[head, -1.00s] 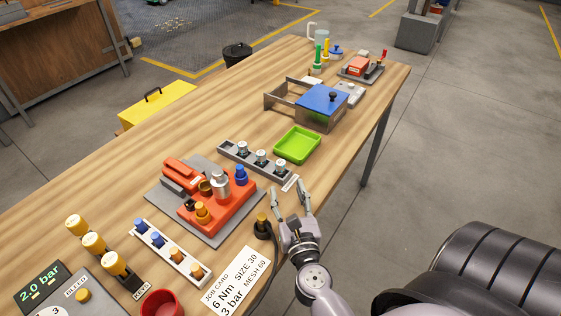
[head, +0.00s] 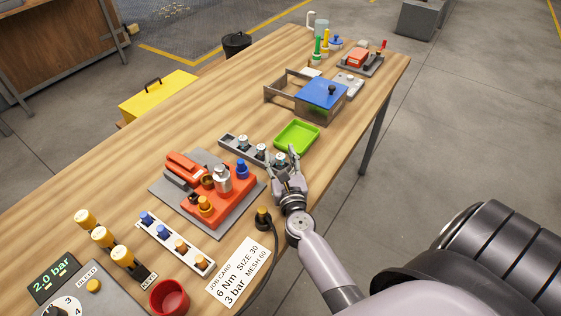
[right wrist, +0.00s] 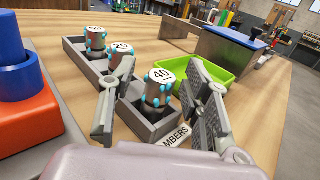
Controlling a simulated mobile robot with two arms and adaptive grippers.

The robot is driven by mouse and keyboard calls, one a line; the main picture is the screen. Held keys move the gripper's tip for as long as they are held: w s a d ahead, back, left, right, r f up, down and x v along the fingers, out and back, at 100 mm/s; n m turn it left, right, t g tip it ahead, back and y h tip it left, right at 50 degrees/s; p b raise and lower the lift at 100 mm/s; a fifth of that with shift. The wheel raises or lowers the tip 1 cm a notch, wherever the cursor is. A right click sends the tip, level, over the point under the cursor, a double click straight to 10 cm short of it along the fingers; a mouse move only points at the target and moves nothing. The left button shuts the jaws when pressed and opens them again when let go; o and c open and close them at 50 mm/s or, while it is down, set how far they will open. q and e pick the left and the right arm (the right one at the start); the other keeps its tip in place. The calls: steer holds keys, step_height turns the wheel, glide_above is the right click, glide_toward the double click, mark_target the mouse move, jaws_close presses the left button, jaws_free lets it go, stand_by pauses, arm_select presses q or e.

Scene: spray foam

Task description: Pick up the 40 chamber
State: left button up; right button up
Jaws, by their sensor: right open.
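The 40 chamber (right wrist: 160,88) is a metal cylinder with light blue knobs and a white top marked 40. It stands upright in the near end of the grey chamber rack (right wrist: 76,52); it also shows in the head view (head: 281,158). Two like chambers, one marked 20 or similar (right wrist: 121,54) and one farther back (right wrist: 96,40), stand in the same rack. My right gripper (right wrist: 160,100) is open, with one finger on each side of the 40 chamber; contact is not clear. In the head view the right gripper (head: 285,163) is at the rack's right end. My left gripper is not in view.
A green tray (head: 297,139) lies just beyond the rack. The red-orange fixture (head: 215,190) with a blue knob stands left of the gripper. A blue-lidded box (head: 321,93) is farther back. A job card (head: 239,275) lies near the table edge.

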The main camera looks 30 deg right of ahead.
steer(key=shift+c, duration=0.4)
jaws_close()
steer(key=shift+r, duration=0.1)
